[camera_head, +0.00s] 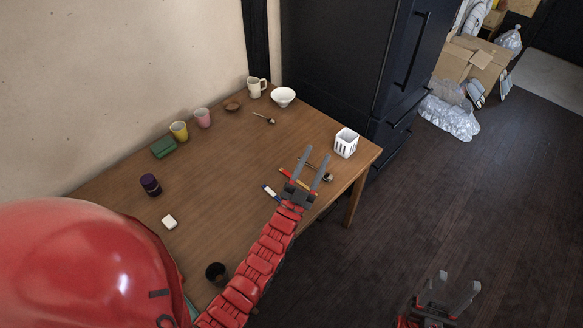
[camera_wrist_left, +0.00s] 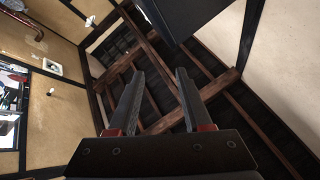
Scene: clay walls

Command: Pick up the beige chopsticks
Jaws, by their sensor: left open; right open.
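I cannot surely pick out beige chopsticks in the head view. Several slim items lie at the table's right front edge, partly hidden by my left gripper: a red and yellow one (camera_head: 285,172), a blue and white one (camera_head: 269,191) and a dark one (camera_head: 328,178). My left gripper (camera_head: 316,160) is open and empty over these items, its fingers pointing up. The left wrist view shows its two spread fingers (camera_wrist_left: 157,85) against the roof beams, with nothing between them. My right gripper (camera_head: 457,282) is open and empty over the floor at lower right.
The wooden table (camera_head: 225,165) holds a white slotted holder (camera_head: 346,143), white bowl (camera_head: 283,96), mug (camera_head: 257,87), fork (camera_head: 264,118), pink cup (camera_head: 202,118), yellow cup (camera_head: 179,131), purple jar (camera_head: 150,185) and black cup (camera_head: 216,273). A dark fridge (camera_head: 335,55) stands behind. The table's middle is clear.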

